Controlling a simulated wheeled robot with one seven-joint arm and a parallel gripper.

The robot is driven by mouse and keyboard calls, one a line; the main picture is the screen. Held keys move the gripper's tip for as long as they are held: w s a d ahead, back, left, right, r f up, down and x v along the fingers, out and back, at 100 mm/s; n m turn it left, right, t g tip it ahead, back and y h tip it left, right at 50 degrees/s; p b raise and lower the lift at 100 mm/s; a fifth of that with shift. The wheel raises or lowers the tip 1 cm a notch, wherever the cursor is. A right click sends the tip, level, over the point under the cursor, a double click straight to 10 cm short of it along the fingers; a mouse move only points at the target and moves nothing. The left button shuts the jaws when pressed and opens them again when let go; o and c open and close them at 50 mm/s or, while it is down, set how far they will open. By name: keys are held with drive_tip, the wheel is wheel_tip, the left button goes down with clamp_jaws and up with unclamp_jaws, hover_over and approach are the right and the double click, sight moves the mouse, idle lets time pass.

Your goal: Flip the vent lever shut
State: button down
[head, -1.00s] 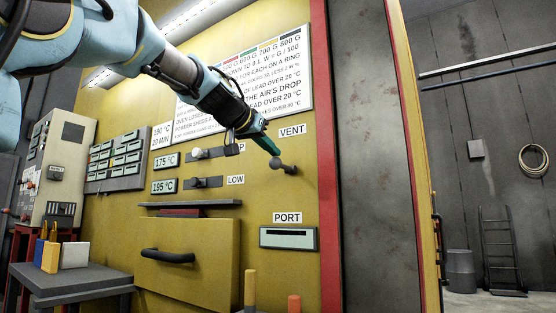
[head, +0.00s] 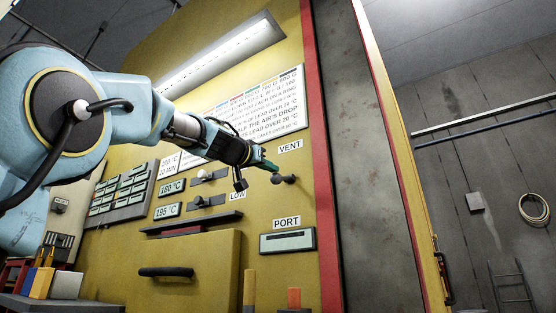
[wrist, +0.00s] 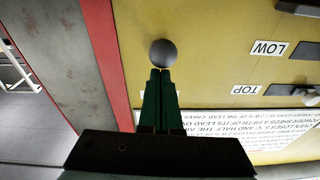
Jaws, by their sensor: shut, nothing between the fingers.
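The vent lever (head: 277,179) is a short dark grey lever with a ball knob, on the yellow oven front under the VENT label (head: 290,146). In the head view its knob points left from its mount. In the wrist view the round knob (wrist: 163,53) sits right at the tips of my green fingers and hides the rest of the lever. My gripper (head: 270,166) is just above and slightly left of the knob, with its fingers (wrist: 160,73) shut together and empty. I cannot tell whether the fingertips touch the knob.
The TOP and LOW switches, with LOW's label in view (head: 237,196), lie left of the vent lever. The PORT slot (head: 287,241) is below it. A red door edge (head: 322,150) runs close on the right. A drawer handle (head: 166,272) sticks out lower left.

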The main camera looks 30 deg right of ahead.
drive_tip(key=shift+d+f+b, duration=0.15)
drive_tip(key=shift+f+b, duration=0.7)
drive_tip(key=shift+b, duration=0.7)
